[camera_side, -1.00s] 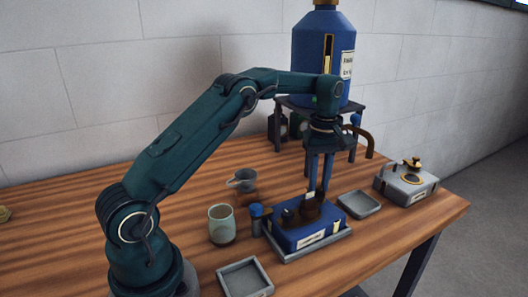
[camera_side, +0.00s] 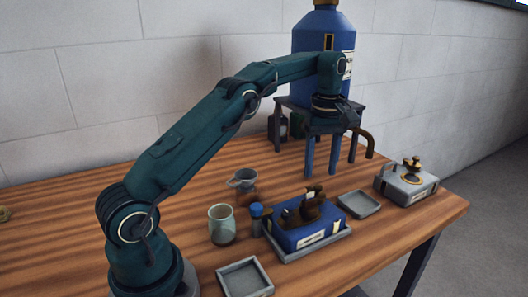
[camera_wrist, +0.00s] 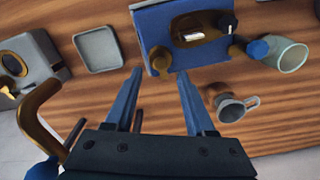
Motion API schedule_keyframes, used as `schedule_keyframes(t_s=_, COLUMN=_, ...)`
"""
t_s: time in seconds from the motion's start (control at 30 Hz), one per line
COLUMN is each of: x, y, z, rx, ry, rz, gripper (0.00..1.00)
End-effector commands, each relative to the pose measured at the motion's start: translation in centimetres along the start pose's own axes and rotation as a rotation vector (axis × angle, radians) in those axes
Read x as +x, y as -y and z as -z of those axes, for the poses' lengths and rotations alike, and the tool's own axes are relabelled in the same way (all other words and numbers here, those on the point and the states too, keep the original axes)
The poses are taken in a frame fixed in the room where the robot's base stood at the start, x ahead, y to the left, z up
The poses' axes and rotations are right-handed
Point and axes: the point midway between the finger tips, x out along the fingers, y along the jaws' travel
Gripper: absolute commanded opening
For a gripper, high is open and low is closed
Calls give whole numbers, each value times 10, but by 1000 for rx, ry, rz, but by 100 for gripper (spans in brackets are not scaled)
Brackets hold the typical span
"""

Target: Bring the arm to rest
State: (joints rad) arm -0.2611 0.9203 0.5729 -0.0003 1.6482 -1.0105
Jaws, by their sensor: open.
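My gripper (camera_side: 322,158) is open and empty, raised above the table behind the blue box. It also shows in the wrist view (camera_wrist: 158,88), with its two blue fingers spread apart and nothing between them. The blue box (camera_side: 308,232) with dark brown fittings on top sits on a grey tray (camera_side: 322,246) on the wooden table (camera_side: 80,215). In the wrist view the blue box (camera_wrist: 158,28) lies beyond the fingertips.
A large blue tank (camera_side: 318,65) on a dark stand rises behind my gripper, with a brown spout (camera_side: 366,142). A pale green cup (camera_side: 221,225), a small grey jug (camera_side: 243,179), two shallow trays (camera_side: 245,278) (camera_side: 359,204) and a grey box (camera_side: 406,186) stand around. The table's left is mostly clear.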

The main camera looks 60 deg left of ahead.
Motion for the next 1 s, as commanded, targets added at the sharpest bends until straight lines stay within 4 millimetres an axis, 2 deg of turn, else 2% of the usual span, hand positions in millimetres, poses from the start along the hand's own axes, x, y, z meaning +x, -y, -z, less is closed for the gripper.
schedule_keyframes(t_s=0.2, x=-7, y=0, z=0, rx=0, ry=0, rz=-1, gripper=55)
schedule_keyframes(t_s=0.57, x=-10, y=0, z=-2, rx=4, ry=-2, rz=-3, gripper=55)
schedule_keyframes(t_s=0.67, x=-26, y=-3, z=-5, rx=15, ry=-24, rz=-39, gripper=55)
schedule_keyframes(t_s=0.77, x=-54, y=-2, z=-14, rx=33, ry=-50, rz=-84, gripper=55)
schedule_keyframes(t_s=0.9, x=-94, y=12, z=-36, rx=81, ry=-80, rz=-136, gripper=55)
schedule_keyframes(t_s=1.0, x=-115, y=25, z=-52, rx=143, ry=-103, rz=-172, gripper=55)
